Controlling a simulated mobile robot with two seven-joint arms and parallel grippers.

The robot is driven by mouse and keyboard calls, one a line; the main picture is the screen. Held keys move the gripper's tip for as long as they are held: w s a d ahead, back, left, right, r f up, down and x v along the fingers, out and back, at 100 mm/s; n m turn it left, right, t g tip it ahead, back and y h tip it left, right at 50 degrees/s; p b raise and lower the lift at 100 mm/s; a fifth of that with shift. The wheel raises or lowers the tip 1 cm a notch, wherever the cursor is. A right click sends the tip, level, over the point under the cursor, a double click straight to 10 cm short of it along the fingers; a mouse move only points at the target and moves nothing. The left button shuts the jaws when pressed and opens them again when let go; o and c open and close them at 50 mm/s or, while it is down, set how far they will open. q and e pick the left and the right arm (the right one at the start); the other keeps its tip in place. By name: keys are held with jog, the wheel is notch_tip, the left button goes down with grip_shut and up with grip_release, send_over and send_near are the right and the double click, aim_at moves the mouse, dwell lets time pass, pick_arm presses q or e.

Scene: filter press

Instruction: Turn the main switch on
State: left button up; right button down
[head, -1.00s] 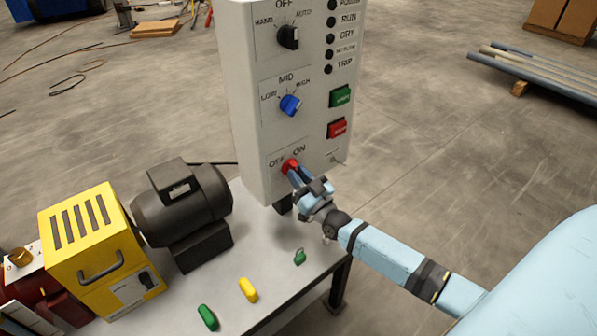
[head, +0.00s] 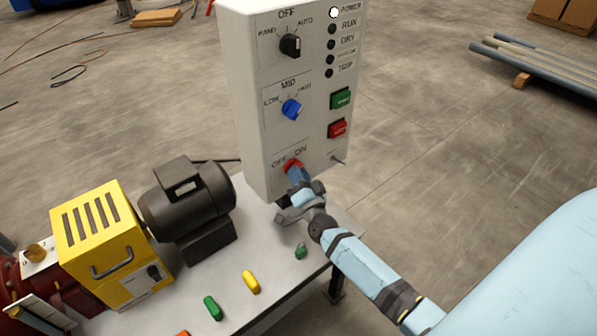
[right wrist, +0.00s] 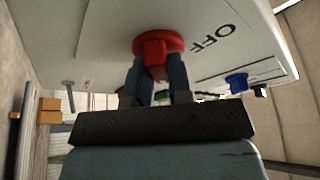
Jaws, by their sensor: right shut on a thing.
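The main switch is a red knob (head: 292,165) low on the front of the white control panel (head: 257,75), with OFF printed at its left and ON above. My right gripper (head: 296,175) is shut on this red knob. In the right wrist view, its two fingers (right wrist: 157,82) hold the red knob (right wrist: 158,45) from both sides, and the OFF label is beside it. The POWER lamp (head: 333,13) at the panel's top is lit white; the lamps below it are dark. My left gripper is not in view.
The panel also bears a black selector (head: 290,45), a blue selector (head: 291,109), a green button (head: 340,99) and a red button (head: 337,129). A dark motor (head: 190,205) and a yellow box (head: 110,245) stand on the table at left. Small coloured pieces lie in front.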

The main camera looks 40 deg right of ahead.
jog(key=shift+r+m, duration=0.1)
jog(key=shift+m, duration=0.4)
jog(key=c, duration=1)
grip_release()
jog(key=shift+c, duration=0.2)
jog(key=b+v, duration=0.2)
jog(key=v, duration=1.1)
jog(key=shift+s+a, duration=0.2)
jog(key=shift+s, duration=0.1)
